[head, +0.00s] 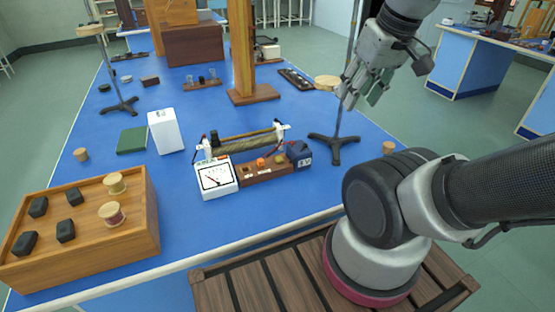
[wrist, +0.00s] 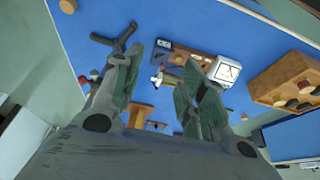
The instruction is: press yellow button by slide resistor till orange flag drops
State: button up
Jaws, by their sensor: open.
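The slide resistor (head: 243,144) lies across the blue bench, a long brown coil with a black slider. In front of it is a brown wooden block (head: 258,173) with an orange flag (head: 261,162) standing up on top and a small yellow button (head: 280,159) to its right. My gripper (head: 360,94) is open and empty, raised high above the bench to the right of the block. In the wrist view my gripper (wrist: 161,68) has its fingers spread, with the wooden block (wrist: 190,54) beyond them. The button is too small to tell there.
A white dial meter (head: 214,178) and a dark blue box (head: 300,153) flank the block. A stand with a black tripod base (head: 335,146) is right of them. A wooden case with spools (head: 150,215) is at front left. Bench in front is clear.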

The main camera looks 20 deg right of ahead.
dwell(0.3)
grip_shut()
dwell(1.2)
